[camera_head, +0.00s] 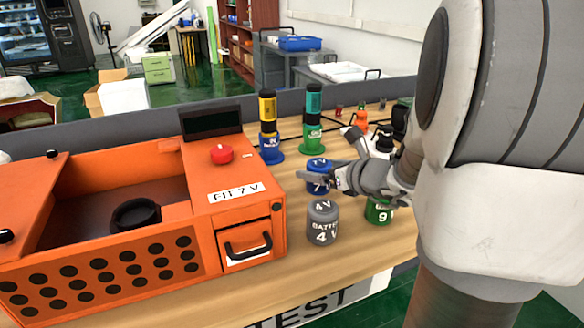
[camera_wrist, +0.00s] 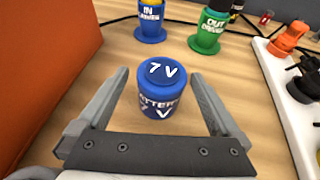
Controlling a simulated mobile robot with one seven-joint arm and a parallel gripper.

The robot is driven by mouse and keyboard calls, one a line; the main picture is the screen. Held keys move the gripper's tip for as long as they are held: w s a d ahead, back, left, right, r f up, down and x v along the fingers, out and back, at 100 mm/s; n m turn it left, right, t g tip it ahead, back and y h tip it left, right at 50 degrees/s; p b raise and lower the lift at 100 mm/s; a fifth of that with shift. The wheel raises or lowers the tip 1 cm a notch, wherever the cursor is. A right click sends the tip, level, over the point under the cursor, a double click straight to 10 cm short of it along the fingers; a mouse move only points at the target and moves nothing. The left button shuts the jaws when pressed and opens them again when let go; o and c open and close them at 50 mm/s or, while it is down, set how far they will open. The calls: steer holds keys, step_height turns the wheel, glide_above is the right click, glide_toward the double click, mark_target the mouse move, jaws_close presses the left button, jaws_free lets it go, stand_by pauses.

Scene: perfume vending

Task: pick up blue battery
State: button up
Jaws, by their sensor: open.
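The blue battery (camera_head: 318,168), marked 7 V, stands upright on the wooden table, partly hidden behind my gripper in the head view. It also shows in the wrist view (camera_wrist: 163,92), between and slightly beyond my two open fingers. My gripper (camera_head: 322,178) is open and empty, with a finger on each side of the battery and a visible gap to each. In the wrist view my gripper (camera_wrist: 160,82) shows both fingers clearly apart.
A grey 4 V battery (camera_head: 322,224) stands in front, and a green battery (camera_head: 379,212) stands to the right. The orange machine (camera_head: 225,185) is close on the left. The IN stand (camera_head: 270,147) and OUT stand (camera_head: 313,140) are behind.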

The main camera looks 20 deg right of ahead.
steer(key=b+x, duration=0.1)
steer(key=x, duration=0.3)
steer(key=shift+w+f, duration=0.1)
steer(key=shift+w, duration=0.05)
jaws_close()
